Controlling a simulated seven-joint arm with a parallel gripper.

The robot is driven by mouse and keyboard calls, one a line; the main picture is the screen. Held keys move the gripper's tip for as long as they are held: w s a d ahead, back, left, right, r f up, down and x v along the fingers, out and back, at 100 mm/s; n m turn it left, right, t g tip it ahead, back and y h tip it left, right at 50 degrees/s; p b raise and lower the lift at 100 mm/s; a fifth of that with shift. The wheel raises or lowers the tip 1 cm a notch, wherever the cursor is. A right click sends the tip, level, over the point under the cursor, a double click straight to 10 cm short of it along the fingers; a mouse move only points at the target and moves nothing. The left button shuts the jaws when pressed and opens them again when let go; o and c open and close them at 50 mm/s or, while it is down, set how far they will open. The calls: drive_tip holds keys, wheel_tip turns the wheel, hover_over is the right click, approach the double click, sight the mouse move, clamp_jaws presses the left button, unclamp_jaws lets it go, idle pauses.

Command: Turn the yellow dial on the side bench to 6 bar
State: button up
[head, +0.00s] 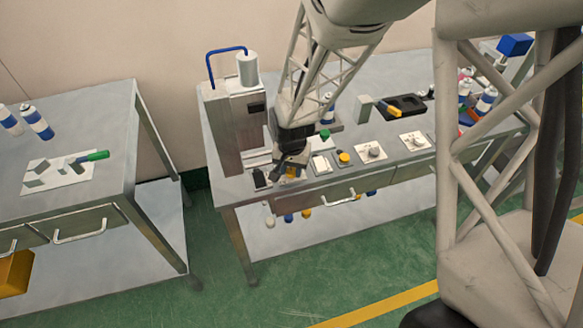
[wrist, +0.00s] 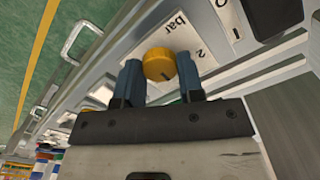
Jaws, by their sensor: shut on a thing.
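The yellow dial (wrist: 158,65) sits between my gripper's two blue-grey fingers in the wrist view, with a short dark mark on its face. My gripper (wrist: 162,80) is shut on it. The white scale plate (wrist: 190,30) behind it shows "bar" and a "2"; the other numbers are hidden or unreadable, so I cannot tell the dial's setting. In the head view my gripper (head: 289,172) reaches down to the front left of the bench, and a bit of the yellow dial (head: 292,173) shows beside the fingers.
The metal side bench (head: 240,187) carries a tall machine (head: 233,120) just left of my gripper. To the right are a yellow button (head: 344,157), white knob plates (head: 371,151) and a black tray (head: 405,104). Another bench (head: 110,180) stands left across a gap.

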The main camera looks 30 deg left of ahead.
sight(292, 171)
drive_tip(key=m, duration=0.4)
drive_tip(key=shift+m, duration=2.5)
drive_tip(key=o, duration=0.9)
drive_tip(key=shift+r, duration=0.2)
drive_tip(key=shift+r, duration=3.75)
drive_tip(key=shift+d, duration=0.15)
